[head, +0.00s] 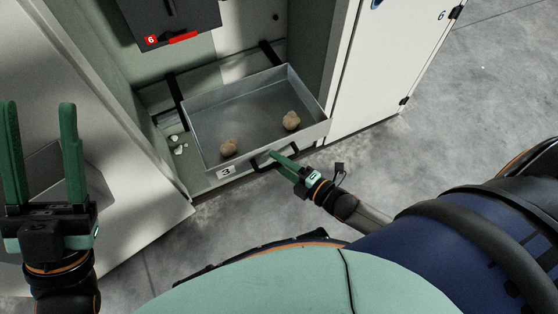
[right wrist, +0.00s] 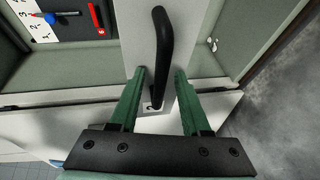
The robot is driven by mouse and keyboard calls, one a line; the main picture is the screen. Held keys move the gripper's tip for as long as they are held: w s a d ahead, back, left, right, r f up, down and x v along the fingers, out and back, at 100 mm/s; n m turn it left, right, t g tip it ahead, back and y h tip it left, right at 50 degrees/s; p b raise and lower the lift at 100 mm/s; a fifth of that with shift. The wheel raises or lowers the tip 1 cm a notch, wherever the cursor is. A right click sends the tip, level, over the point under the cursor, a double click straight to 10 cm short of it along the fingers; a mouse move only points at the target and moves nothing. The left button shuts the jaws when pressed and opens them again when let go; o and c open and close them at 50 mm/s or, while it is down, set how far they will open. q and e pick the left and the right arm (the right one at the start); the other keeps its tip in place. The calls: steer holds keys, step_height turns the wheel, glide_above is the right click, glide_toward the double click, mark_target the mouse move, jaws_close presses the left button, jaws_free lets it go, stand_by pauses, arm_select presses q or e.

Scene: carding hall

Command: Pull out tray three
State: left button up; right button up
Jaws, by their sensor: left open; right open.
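Contact cannot be told. My left gripper (head: 38,105) is open and empty, away from the tray at the left.
A dark panel labelled 6 (head: 180,18), with a red item on it, is above the tray. Pale scraps (head: 178,144) lie left of the tray. An open white door (head: 375,75) stands at the right, another panel at the left. Grey floor (head: 475,95) is clear at the right.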

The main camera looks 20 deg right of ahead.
arm_select(q)
steer(key=w+n+y+p, duration=0.1)
steer(key=w+f+n+y+p, duration=0.1)
steer(key=y, duration=0.1)
steer(key=w+f+n+y+p, duration=0.1)
steer(key=shift+w+a+y, duration=0.15)
steer(key=shift+a+y, duration=0.15)
steer(key=shift+a, duration=0.1)
arm_select(e)
steer(key=v, duration=1.2)
steer(key=shift+r, duration=0.15)
arm_select(q)
steer(key=shift+r, duration=0.1)
arm_select(e)
steer(key=shift+s, duration=0.1)
